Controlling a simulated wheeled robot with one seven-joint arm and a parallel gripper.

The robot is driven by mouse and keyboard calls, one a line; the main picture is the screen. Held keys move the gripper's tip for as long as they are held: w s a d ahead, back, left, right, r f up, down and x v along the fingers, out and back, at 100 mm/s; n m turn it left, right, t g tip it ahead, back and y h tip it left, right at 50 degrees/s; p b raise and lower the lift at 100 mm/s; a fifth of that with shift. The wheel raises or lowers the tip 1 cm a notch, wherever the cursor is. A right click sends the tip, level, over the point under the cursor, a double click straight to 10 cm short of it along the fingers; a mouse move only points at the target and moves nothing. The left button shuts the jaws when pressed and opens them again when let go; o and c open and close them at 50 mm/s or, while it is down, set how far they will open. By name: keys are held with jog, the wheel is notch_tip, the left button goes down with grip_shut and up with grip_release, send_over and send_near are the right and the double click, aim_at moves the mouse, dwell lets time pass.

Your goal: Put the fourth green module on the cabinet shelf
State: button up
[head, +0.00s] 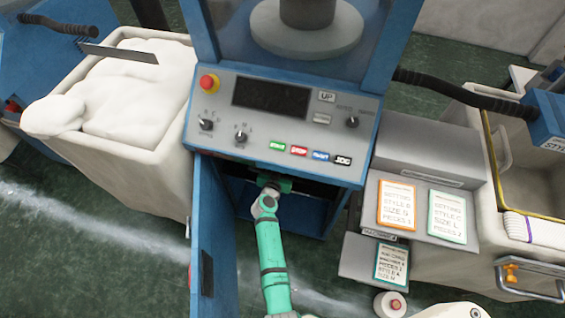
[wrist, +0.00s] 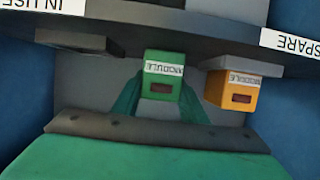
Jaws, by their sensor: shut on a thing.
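In the wrist view a green module (wrist: 163,75) with a white label and a dark red window sits between the two teal fingers of my gripper (wrist: 160,100). My gripper is shut on it. It is in front of a dark grey shelf (wrist: 190,38) inside the cabinet; I cannot tell whether the module touches the shelf. In the head view my gripper (head: 279,184) reaches into the open cabinet (head: 300,212) under the control panel, and the module cannot be made out there.
An orange module (wrist: 232,92) is close on the right, by the SPARE label (wrist: 292,43). The IN USE label (wrist: 45,6) is at the upper left. Blue cabinet walls (wrist: 25,85) stand on both sides. The open blue door (head: 212,240) stands left of my arm.

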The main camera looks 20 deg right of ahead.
jog(key=o, duration=1.1)
jog(key=shift+r, duration=0.1)
jog(key=s+a+r+n+y, duration=0.2)
jog(key=s+a, duration=0.4)
jog(key=s, duration=0.5)
jog(key=s+a+r+n+t+y, duration=0.15)
jog(key=s+a, duration=0.35)
jog(key=s, duration=0.5)
jog(key=s+a+r+n+y, duration=0.25)
jog(key=s+a, duration=0.35)
jog(key=s, duration=0.5)
jog(key=s+a+r, duration=0.1)
jog(key=s+r, duration=0.3)
jog(key=r, duration=0.2)
jog(key=s+a+r+t+y, duration=0.1)
jog(key=s+r, duration=0.4)
jog(key=r, duration=0.1)
jog(key=s+a+r+t, duration=0.1)
jog(key=s+r, duration=0.3)
jog(key=r, duration=0.2)
jog(key=shift+s+n+y, duration=0.25)
jog(key=shift+n+y, duration=0.15)
